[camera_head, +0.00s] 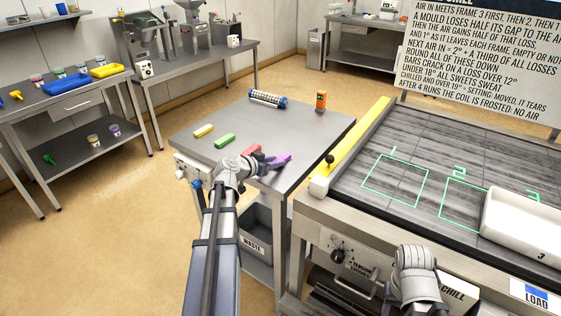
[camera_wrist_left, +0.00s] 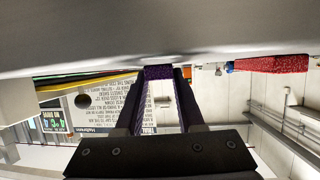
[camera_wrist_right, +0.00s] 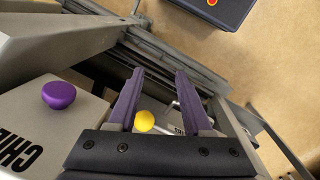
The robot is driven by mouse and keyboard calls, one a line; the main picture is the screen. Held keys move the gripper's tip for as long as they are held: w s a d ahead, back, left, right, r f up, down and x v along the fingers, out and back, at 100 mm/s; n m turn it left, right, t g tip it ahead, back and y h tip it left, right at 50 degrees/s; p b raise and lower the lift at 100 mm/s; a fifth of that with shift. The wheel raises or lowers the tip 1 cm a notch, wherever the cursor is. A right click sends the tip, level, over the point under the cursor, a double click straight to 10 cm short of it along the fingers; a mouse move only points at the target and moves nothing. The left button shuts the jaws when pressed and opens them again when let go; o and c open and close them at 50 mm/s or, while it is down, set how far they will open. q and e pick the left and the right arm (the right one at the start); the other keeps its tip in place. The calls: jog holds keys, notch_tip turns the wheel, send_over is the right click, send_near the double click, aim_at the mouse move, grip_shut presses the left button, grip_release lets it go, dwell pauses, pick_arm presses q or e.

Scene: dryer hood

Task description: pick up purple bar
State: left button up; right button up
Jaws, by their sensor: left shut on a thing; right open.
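The purple bar (camera_head: 281,160) is at the near right part of the grey table, right of the red bar (camera_head: 250,150). My left gripper (camera_head: 268,165) is shut on it; in the left wrist view the bar (camera_wrist_left: 158,72) sits between the fingertips. It appears level with the tabletop; I cannot tell whether it touches it. The red bar also shows in the left wrist view (camera_wrist_left: 270,64), apart from the fingers. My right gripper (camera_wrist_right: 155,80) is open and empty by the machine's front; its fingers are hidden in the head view.
A green bar (camera_head: 224,141) and yellow bar (camera_head: 204,130) lie farther left. The belt machine has a yellow rail (camera_head: 355,145) at right. A white mould (camera_head: 520,225) rests on it. The waste bin (camera_head: 256,238) is below.

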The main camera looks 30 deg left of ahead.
pick_arm(q)
grip_shut()
jog(key=shift+r, duration=0.1)
notch_tip(320, 180, up, 10)
jog(key=p, duration=1)
